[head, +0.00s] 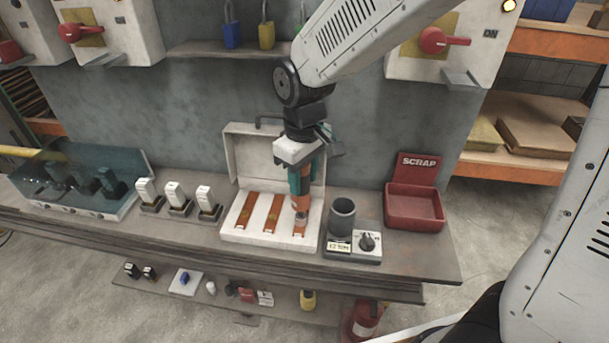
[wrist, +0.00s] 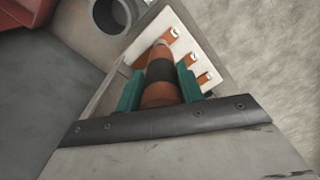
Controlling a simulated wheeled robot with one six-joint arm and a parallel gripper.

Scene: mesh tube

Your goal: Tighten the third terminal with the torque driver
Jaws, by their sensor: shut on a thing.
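My gripper (head: 301,178) has its teal fingers shut on the torque driver (head: 302,202), an orange tool with a dark band. The driver points down, roughly upright, over the right-hand copper strip (head: 299,230) of the white terminal box (head: 229,237). Its tip is at or just above that strip; I cannot tell whether it touches. The other two copper strips, the left (head: 247,210) and the middle (head: 272,212), are uncovered. In the wrist view the driver (wrist: 160,82) sits between the teal fingers, with strip ends (wrist: 188,60) beside it; its tip is hidden.
A grey cup (head: 342,216) and a dial unit (head: 367,243) reading 12 Nm stand just right of the box. A red scrap bin (head: 414,207) is further right. Several white fuse-like blocks (head: 174,195) and a clear-covered tray (head: 80,182) stand left. The box's raised lid (head: 250,155) is behind.

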